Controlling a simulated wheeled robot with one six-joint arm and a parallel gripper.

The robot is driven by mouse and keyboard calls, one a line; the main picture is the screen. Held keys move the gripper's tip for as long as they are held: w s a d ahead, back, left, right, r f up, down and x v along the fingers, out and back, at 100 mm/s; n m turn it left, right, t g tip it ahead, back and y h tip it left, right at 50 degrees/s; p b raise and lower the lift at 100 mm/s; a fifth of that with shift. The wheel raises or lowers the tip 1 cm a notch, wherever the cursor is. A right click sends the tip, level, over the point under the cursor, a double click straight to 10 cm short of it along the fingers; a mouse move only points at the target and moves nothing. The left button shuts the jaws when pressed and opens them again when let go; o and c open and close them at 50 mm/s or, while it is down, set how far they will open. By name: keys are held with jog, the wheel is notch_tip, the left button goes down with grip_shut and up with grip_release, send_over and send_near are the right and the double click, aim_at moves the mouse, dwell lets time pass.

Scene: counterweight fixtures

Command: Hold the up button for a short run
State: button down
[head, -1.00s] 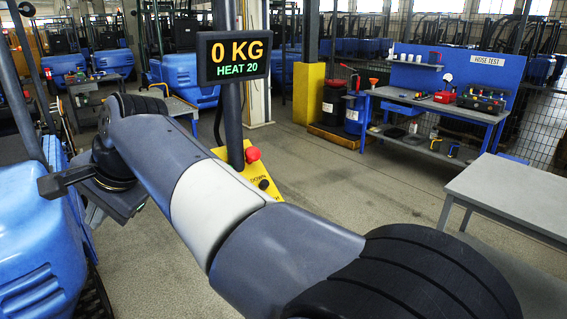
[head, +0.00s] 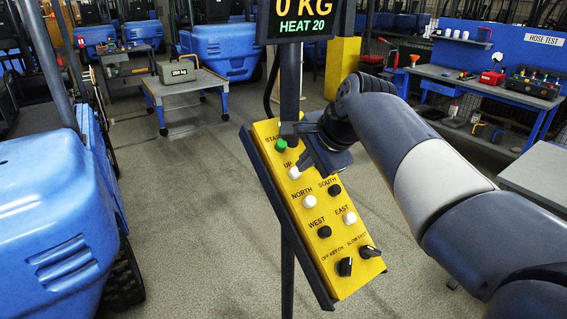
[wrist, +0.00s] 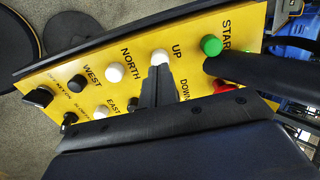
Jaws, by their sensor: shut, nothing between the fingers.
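The yellow button panel (head: 285,215) is tilted on a dark post in the middle of the head view. Its white up button (head: 294,172) sits below the green start button (head: 281,145). The up button (wrist: 160,57) also shows in the wrist view. My gripper (wrist: 159,68) is shut and empty, with its fingertips right at the near edge of the up button. I cannot tell whether they touch or press it. The fingers hide the button by the DOWN label. The display (head: 297,22), cut off at the top, reads 0 KG and HEAT 20.
Other buttons stand close by, including the white north button (wrist: 114,72) and a red button (wrist: 222,86). A weight marked 250 kg (head: 180,71) rests on a cart (head: 205,88). A blue vehicle (head: 50,210) stands at left. The floor between is clear.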

dwell(0.4)
jog(key=shift+b+x, duration=0.35)
jog(key=shift+x, duration=1.1)
dwell(5.3)
jog(key=shift+p+v, duration=0.7)
jog(key=shift+v, duration=0.3)
jog(key=shift+s+d+r, duration=0.1)
jog(key=shift+r, duration=0.1)
jog(key=shift+f, duration=0.15)
